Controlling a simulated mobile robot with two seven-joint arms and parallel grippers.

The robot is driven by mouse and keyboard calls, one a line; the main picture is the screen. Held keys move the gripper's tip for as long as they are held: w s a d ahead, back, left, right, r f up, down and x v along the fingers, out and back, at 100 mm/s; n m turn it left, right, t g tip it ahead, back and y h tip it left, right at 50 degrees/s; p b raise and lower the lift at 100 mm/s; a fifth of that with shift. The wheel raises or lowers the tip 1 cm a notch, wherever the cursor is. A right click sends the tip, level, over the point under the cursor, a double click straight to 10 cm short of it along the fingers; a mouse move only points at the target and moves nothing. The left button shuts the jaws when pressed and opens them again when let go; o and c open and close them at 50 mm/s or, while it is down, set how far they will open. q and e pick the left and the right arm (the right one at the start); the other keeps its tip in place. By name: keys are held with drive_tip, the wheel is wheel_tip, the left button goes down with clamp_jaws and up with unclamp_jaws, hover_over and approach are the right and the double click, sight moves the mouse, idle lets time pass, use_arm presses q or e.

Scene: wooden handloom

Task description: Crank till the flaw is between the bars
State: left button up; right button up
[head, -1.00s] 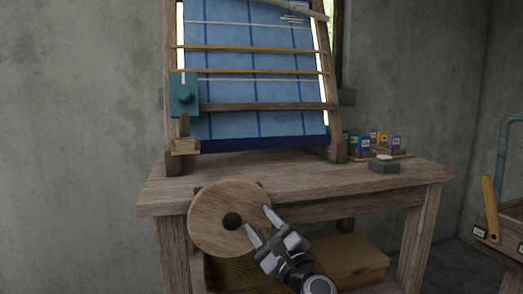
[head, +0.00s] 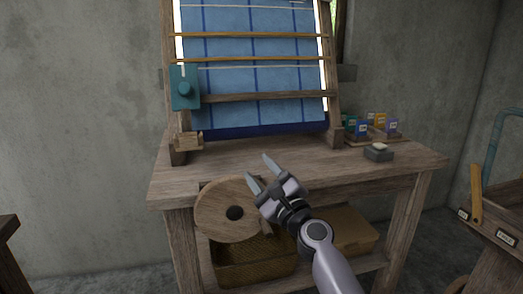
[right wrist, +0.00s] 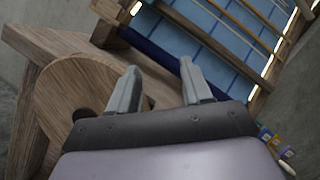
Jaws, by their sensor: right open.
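Blue checked cloth (head: 250,80) hangs on the sloped wooden loom frame (head: 333,90), with two yellow bars (head: 250,34) (head: 250,59) across it. No flaw shows between these bars; the cloth's top is cut off by the picture edge. The round wooden crank disc (head: 211,212), with a dark hub, is at the table's front; it also shows in the right wrist view (right wrist: 55,95). My right gripper (head: 258,167) is open and empty, its fingers above the disc's upper right in the picture; they show apart in the right wrist view (right wrist: 160,68). My left gripper is out of view.
The wooden table (head: 290,160) has clear room in front of the loom. A teal block with a knob (head: 185,88) is on the loom's left post. Small colored boxes (head: 362,127) and a grey block (head: 378,153) stand at right. A basket (head: 250,262) is below.

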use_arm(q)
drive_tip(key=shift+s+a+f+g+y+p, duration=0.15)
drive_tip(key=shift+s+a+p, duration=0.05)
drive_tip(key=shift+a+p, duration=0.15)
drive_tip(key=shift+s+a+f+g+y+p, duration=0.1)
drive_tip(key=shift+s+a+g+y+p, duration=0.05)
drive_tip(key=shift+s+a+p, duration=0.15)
use_arm(e)
wheel_tip(320, 180, up, 2)
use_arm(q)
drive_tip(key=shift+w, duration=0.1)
